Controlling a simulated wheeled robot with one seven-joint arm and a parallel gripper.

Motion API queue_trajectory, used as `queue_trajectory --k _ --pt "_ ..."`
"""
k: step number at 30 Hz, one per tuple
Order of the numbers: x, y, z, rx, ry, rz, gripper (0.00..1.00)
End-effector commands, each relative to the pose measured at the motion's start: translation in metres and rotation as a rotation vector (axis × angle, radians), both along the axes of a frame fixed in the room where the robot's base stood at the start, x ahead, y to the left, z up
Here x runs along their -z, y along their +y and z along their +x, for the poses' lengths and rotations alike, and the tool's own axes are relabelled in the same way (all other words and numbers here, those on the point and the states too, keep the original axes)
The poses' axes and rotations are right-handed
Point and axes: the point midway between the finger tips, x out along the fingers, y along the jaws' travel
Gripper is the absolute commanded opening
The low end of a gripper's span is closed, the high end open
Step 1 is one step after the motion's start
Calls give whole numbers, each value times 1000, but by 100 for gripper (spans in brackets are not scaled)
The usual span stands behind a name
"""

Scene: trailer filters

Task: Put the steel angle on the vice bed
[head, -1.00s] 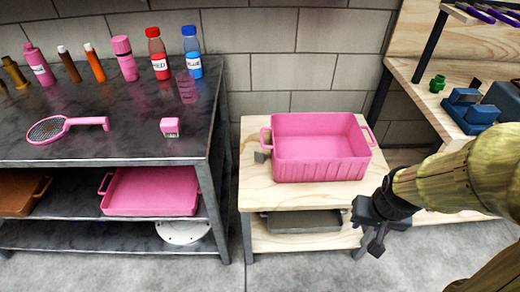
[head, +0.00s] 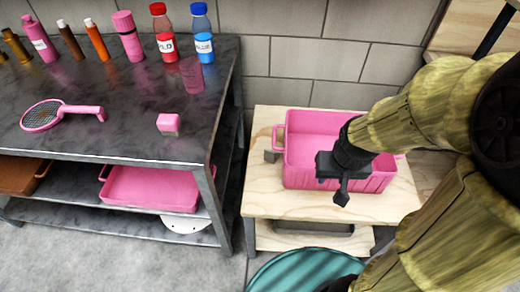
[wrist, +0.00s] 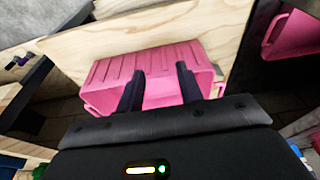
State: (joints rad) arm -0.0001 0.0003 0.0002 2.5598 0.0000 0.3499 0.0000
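My gripper (head: 342,192) hangs in front of the bin, to the right of the grey piece. In the wrist view my gripper (wrist: 160,85) has its two fingers apart with nothing between them, pointing toward the bin (wrist: 150,62). The vice is not in the head view now.
A dark metal bench (head: 120,120) on the left holds bottles, a pink strainer (head: 62,115) and a pink block (head: 168,123). A pink tray (head: 150,188) lies on its lower shelf. A gap separates bench and wooden table. The table's front left is bare.

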Motion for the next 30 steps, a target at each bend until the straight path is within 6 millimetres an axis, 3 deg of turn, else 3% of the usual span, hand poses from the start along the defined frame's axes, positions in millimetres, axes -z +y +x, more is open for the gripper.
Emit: queue_trajectory --k 11,15,16,23,30 --pt "0 0 0 0 0 0 36" --pt "4 2 -1 -18 15 -5 62" --pt "6 4 -2 -32 26 -11 62" --pt "53 26 -24 -325 252 -140 62" --pt "103 35 -44 -784 564 -477 62"
